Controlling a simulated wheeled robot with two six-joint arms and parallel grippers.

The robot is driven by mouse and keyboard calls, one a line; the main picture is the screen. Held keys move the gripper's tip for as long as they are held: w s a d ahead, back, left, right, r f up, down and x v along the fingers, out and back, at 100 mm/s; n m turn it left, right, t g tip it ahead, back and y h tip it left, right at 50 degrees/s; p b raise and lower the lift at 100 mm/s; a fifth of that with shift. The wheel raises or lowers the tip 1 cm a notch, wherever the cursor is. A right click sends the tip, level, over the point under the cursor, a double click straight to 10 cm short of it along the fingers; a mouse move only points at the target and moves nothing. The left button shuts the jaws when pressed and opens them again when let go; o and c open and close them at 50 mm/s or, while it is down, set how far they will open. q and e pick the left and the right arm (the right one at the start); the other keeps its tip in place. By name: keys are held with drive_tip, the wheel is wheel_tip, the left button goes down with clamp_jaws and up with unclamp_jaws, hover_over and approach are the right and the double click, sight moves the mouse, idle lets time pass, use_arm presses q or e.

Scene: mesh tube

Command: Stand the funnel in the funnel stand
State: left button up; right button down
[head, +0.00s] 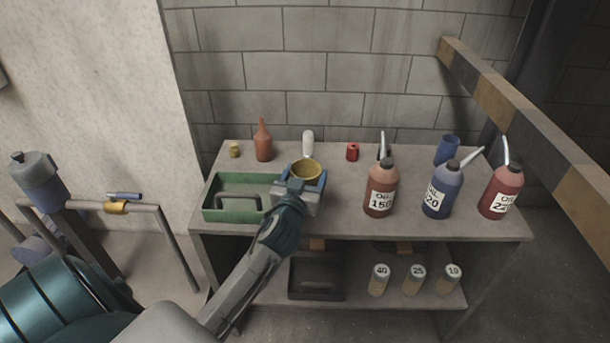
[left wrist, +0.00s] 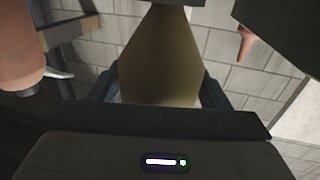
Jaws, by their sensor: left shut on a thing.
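The yellow funnel (head: 306,171) is above the bench top, its open mouth facing up in the head view. My left gripper (head: 304,182) is shut on it, with blue-grey fingers at its sides. In the left wrist view the funnel's body (left wrist: 160,60) fills the middle between the fingers, and that picture is upside down. A dark edge shows at the funnel's narrow end there; I cannot tell whether they touch. I cannot surely pick out the funnel stand; it may be hidden behind my gripper. My right gripper is not in view.
A green tray (head: 209,208) is left of my gripper. A reddish bottle (head: 264,147), a pale rounded object (head: 308,144) and a red cap (head: 352,152) are behind. The oil 150 bottle (head: 380,180), other oil bottles and a blue cup (head: 446,150) stand right.

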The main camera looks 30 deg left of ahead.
use_arm(q)
drive_tip(key=shift+f, duration=0.1)
drive_tip(key=o, duration=1.1)
drive_tip(key=shift+s, duration=0.1)
